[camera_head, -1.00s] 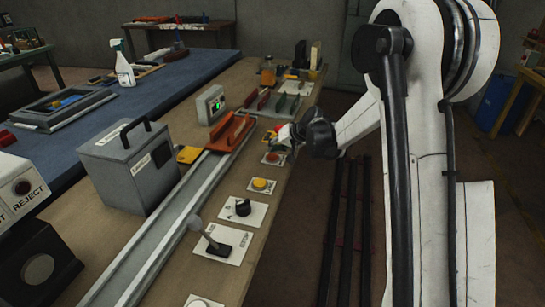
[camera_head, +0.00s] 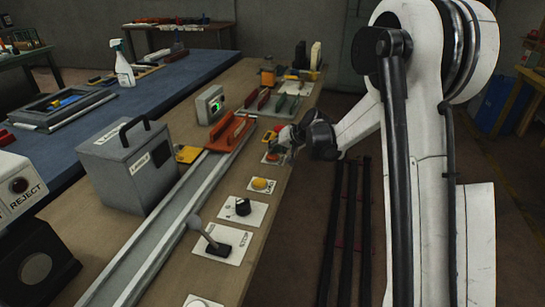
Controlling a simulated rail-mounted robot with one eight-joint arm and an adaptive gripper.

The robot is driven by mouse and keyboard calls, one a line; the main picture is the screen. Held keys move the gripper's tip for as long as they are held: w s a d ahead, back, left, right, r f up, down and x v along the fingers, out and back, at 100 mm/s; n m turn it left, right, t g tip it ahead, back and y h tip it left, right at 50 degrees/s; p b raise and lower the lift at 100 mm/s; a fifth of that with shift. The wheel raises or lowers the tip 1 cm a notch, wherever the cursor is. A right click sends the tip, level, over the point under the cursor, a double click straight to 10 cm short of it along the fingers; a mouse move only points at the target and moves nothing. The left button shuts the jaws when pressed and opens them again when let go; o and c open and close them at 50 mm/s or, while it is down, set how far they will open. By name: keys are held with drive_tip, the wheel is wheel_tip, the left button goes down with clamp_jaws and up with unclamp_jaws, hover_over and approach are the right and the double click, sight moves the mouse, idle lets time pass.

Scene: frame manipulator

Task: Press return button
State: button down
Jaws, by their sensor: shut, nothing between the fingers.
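A row of controls on small white plates runs along the right edge of the wooden bench. It has a red button (camera_head: 272,157), a yellow button (camera_head: 260,184), a black knob (camera_head: 243,207), a lever (camera_head: 207,236) and a pale button (camera_head: 198,304) cut off by the lower edge. Their labels are too small to read, so I cannot tell which is the return button. My gripper (camera_head: 282,145) is shut and empty, close beside and above the red button, partly covering its plate. I cannot tell if it touches the button.
A metal rail (camera_head: 165,225) runs along the bench, with an orange-red piece (camera_head: 230,133) at its far end. A grey lidded box (camera_head: 130,165) stands left of it.

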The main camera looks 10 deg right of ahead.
sight(273, 156)
drive_tip(key=shift+f+b, duration=0.35)
drive_tip(key=shift+f, duration=0.1)
idle(0.5)
drive_tip(key=shift+r, duration=0.1)
drive_tip(key=shift+r+p, duration=0.35)
drive_tip(key=shift+r, duration=0.45)
drive_tip(key=shift+r+p, duration=1.25)
drive_tip(key=shift+r, duration=1.2)
